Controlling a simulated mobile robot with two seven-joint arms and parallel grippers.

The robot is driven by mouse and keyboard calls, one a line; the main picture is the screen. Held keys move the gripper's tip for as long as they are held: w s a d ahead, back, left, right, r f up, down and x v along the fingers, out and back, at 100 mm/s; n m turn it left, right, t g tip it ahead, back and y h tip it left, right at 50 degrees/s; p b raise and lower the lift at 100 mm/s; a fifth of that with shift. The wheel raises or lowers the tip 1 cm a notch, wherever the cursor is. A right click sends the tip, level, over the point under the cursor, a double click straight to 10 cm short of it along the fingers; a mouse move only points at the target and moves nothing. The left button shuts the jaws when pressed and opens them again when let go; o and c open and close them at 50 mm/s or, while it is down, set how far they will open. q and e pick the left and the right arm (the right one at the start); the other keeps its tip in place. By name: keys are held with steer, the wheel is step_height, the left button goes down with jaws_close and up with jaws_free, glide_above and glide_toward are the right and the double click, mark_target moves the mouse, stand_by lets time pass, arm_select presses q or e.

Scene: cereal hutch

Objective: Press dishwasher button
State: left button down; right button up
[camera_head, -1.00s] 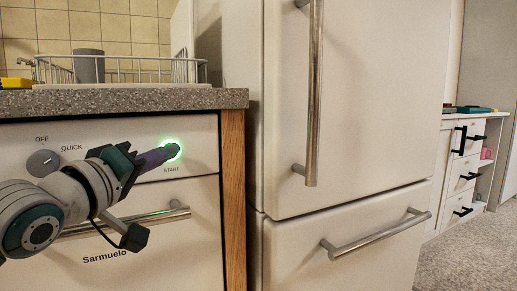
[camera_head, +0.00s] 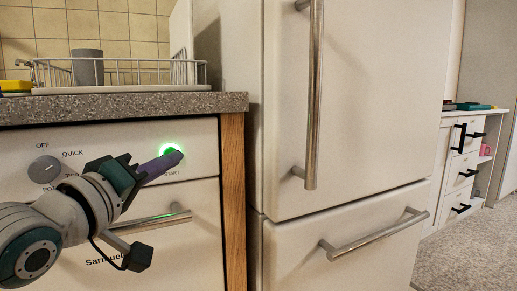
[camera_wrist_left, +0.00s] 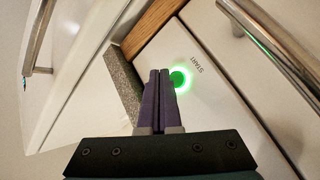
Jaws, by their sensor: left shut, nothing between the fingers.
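The dishwasher (camera_head: 200,204) is a white front under a grey stone counter, with a knob (camera_head: 44,169) at the left of its panel. Its start button (camera_head: 168,151) glows green at the panel's right. It also shows in the left wrist view (camera_wrist_left: 180,79), beside the word START. My left gripper (camera_head: 178,156) is shut and empty, its purple fingers pointing at the button and partly covering it in the head view. In the left wrist view its fingertips (camera_wrist_left: 159,74) lie just beside the lit ring. I cannot tell whether they touch it. My right gripper is not in view.
The dishwasher's bar handle (camera_head: 150,222) runs below my left wrist. A dish rack (camera_head: 130,72) with a grey cup (camera_head: 88,67) stands on the counter (camera_head: 130,104). A white fridge (camera_head: 365,110) with protruding handles stands to the right. Open floor (camera_head: 460,250) lies at far right.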

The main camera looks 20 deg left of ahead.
arm_select(q)
steer(key=shift+s+d+p, duration=1)
steer(key=shift+s+d, duration=0.4)
steer(key=shift+d, duration=0.2)
